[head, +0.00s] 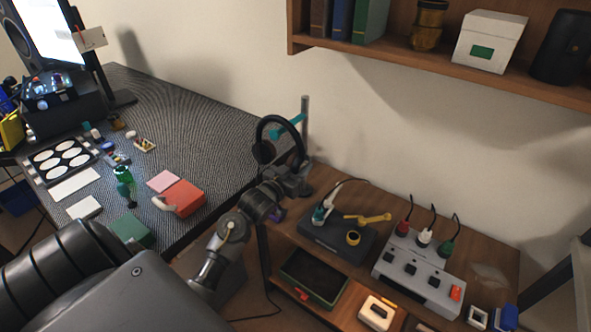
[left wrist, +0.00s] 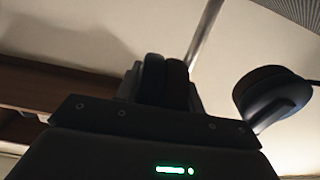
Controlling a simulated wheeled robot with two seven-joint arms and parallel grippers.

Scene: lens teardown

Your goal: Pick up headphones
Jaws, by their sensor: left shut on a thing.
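The black headphones (head: 261,136) are at the right end of the desk, by an upright grey stand (head: 305,122) with a teal arm (head: 290,127). Their band arches upward around the teal arm's end; I cannot tell whether it touches it. My left gripper (head: 296,172) is at the lower right part of the headphones and shut on them. In the left wrist view one ear cup (left wrist: 272,92) shows at the right, outside the fingers (left wrist: 165,78). The part between the fingers is dark and hard to make out. My right gripper is not in view.
The patterned desk (head: 200,115) is clear at its back; an orange-red box (head: 184,197) lies near its front. A wooden bench (head: 345,185) at the right holds a grey switch box (head: 420,272) and a dark tray (head: 314,278). A wall shelf (head: 400,62) hangs above.

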